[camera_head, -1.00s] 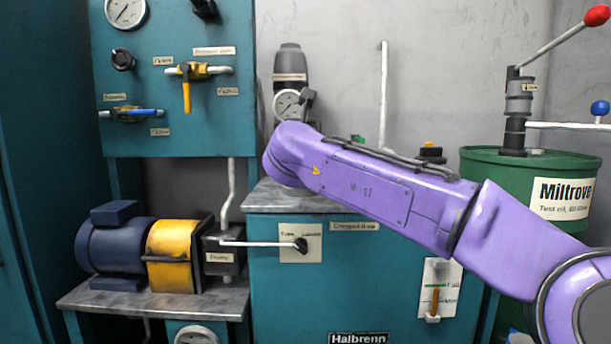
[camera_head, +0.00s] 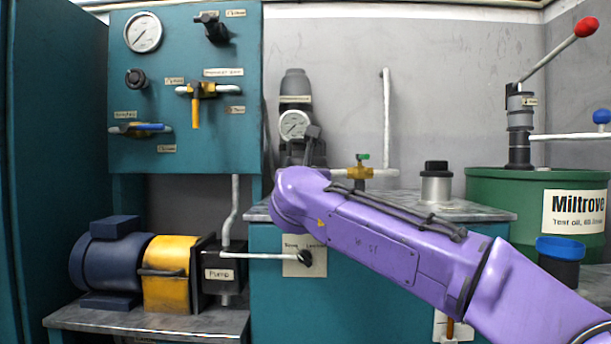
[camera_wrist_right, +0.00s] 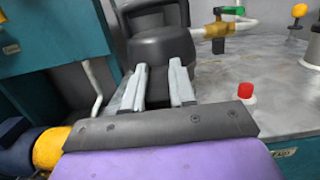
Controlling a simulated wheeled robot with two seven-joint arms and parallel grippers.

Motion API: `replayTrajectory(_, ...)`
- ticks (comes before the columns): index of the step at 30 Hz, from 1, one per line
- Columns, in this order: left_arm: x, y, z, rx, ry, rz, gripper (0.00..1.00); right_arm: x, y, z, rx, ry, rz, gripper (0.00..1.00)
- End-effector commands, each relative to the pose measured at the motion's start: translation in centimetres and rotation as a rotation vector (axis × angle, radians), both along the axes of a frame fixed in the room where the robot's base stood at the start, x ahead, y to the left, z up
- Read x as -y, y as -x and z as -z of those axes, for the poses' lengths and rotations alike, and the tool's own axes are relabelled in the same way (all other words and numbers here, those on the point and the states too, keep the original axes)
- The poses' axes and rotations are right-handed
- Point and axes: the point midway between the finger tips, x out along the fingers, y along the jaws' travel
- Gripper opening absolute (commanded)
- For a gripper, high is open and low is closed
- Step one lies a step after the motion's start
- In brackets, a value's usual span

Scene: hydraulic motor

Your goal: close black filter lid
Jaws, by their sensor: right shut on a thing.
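In the head view my purple right arm hides this gripper; a dark tilted piece (camera_head: 313,136) shows beside the gauge. My left gripper is not in view.
A red button (camera_wrist_right: 246,91) is near the gripper's right. The green drum (camera_head: 500,190) stands at the right.

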Motion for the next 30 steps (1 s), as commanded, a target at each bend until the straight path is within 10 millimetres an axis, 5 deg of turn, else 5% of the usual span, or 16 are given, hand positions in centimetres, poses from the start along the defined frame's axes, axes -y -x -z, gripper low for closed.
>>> replayTrajectory(3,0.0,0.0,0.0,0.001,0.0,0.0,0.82,-0.1,-0.1,0.4,-0.007,-0.001,-0.001,0.0)
replayTrajectory(4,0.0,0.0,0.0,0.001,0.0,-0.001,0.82,-0.1,-0.1,0.4,-0.007,-0.001,-0.001,0.29)
replayTrajectory(6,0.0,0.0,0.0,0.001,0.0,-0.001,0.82,-0.1,-0.1,0.4,-0.007,-0.001,-0.001,0.51)
replayTrajectory(17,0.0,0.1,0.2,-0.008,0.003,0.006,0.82,-0.1,0.5,0.3,-0.003,-0.001,-0.001,0.51)
replayTrajectory(30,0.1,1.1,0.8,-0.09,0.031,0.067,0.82,-0.8,9.1,1.3,-0.003,0.001,-0.002,0.51)
